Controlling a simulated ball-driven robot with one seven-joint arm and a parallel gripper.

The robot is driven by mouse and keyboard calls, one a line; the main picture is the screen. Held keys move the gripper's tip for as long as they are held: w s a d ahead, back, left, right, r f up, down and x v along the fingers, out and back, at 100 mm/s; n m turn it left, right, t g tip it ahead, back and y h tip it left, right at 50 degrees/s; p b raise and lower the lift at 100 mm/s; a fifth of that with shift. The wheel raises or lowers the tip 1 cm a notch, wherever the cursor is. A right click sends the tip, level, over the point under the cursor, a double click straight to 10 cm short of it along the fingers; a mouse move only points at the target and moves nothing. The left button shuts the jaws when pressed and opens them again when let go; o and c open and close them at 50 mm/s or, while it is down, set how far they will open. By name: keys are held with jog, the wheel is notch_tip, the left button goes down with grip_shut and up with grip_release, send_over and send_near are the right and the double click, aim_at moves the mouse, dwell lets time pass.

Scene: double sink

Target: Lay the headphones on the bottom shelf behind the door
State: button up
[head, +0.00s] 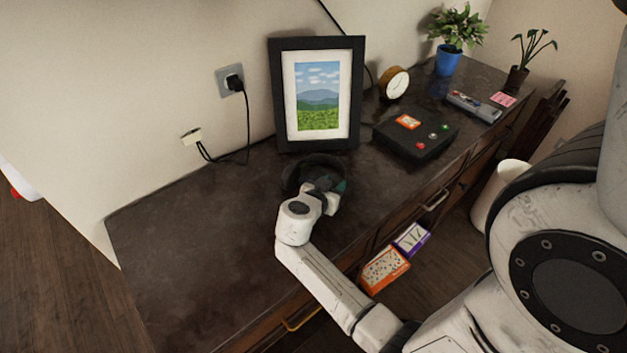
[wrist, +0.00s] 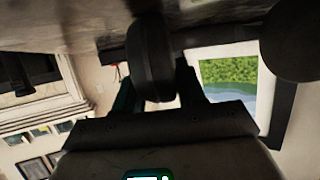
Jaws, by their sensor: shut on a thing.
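Black headphones (head: 300,172) are on or just above the dark countertop, in front of the picture frame; I cannot tell whether they touch it. My gripper (head: 333,188) is at them and partly hides them in the head view. In the wrist view, my gripper (wrist: 158,88) is shut on a dark padded part of the headphones (wrist: 150,50), which sits between the two fingers. A second dark round part shows at the upper right there. I cannot make out the bottom shelf or its door for sure.
A black picture frame (head: 275,95) stands behind the headphones. A black box with buttons (head: 405,145), a round clock (head: 394,84) and a blue plant pot (head: 448,60) stand to the right. An orange box (head: 384,270) and a purple box (head: 411,239) lie below the counter's front. The counter's left part is clear.

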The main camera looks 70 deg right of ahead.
grip_shut()
jog(key=shift+r, duration=0.1)
jog(key=shift+r, duration=0.5)
jog(key=s+a+r+b, duration=0.2)
jog(key=s+a+r, duration=0.7)
jog(key=r, duration=0.3)
jog(key=shift+s+a, duration=0.3)
jog(key=shift+s, duration=0.35)
